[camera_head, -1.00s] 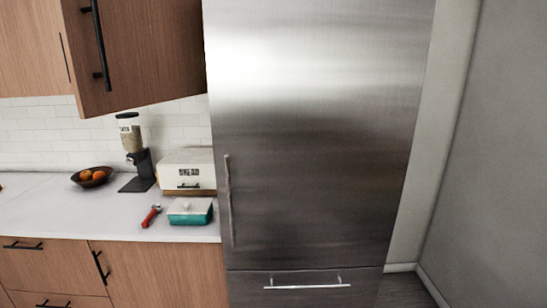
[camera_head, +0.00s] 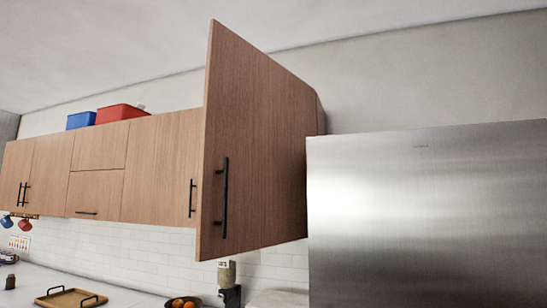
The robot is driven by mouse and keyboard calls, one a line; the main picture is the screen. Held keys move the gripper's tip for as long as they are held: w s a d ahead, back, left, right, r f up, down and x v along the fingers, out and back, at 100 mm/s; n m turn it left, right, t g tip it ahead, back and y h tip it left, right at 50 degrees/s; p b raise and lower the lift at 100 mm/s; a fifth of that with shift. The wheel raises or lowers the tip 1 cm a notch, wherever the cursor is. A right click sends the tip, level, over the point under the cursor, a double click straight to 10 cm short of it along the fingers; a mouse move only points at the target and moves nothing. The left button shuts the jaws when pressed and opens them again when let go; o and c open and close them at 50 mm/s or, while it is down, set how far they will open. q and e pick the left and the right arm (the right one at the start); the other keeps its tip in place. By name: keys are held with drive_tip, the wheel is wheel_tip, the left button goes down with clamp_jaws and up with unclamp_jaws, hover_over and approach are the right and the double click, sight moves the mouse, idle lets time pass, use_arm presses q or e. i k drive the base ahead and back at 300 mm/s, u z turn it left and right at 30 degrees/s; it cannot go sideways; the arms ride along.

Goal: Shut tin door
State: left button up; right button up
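The white top of what looks like the bread tin (camera_head: 278,299) just shows at the bottom edge, left of the fridge. Its front and its door are out of view, so I cannot tell how the door stands. Neither of my grippers is in view.
A wooden wall cabinet door (camera_head: 262,140) stands swung open, sticking out left of the steel fridge (camera_head: 430,225). A grain dispenser (camera_head: 228,278), a fruit bowl (camera_head: 183,302) and a wooden tray (camera_head: 70,299) are on the counter. Red (camera_head: 121,113) and blue (camera_head: 81,120) boxes sit on the cabinets.

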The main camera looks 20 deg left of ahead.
sight(258, 116)
drive_tip(key=k, duration=0.5)
drive_tip(key=z, duration=0.9)
drive_tip(key=i, duration=0.8)
drive_tip(key=u, duration=1.65)
